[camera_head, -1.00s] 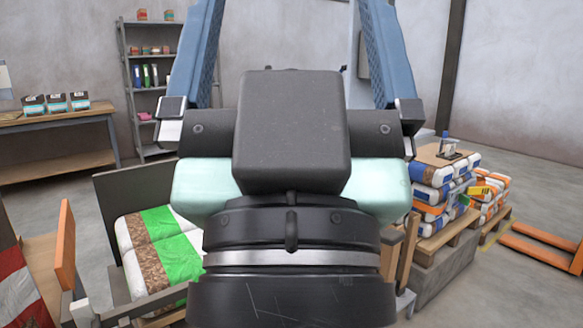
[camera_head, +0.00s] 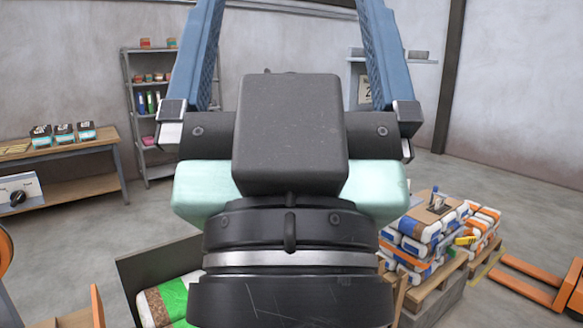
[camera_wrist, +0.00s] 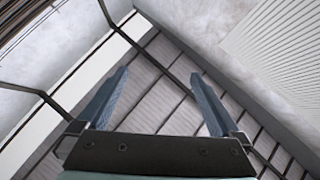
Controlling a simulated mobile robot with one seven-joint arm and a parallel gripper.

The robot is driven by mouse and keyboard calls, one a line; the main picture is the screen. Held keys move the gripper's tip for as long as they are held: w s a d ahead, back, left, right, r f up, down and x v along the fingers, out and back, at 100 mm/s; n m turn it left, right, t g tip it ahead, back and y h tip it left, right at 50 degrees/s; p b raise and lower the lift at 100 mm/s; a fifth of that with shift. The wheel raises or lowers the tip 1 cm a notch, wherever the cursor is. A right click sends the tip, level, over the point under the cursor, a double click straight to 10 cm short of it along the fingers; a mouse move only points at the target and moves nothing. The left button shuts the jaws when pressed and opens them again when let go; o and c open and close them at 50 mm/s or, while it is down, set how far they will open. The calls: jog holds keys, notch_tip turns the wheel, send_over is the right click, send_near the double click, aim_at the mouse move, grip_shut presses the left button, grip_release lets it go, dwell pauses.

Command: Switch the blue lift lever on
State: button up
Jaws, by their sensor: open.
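My gripper (camera_head: 291,25) fills the middle of the head view, with two long blue fingers spread apart and nothing between them. Its fingertips run out of the top of that view. The wrist view also shows the open, empty gripper (camera_wrist: 160,78), over grey slatted panels. I cannot make out the blue lift lever for certain.
A light box with a dark knob (camera_head: 17,197) stands at the left edge. Bags on a pallet (camera_head: 430,290) and an orange pallet truck (camera_head: 530,285) stand at the right. Green-and-white bags (camera_head: 165,300) lie lower left.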

notch_tip(320, 180, up, 3)
jog(key=shift+r+p, duration=0.2)
jog(key=shift+p, duration=0.7)
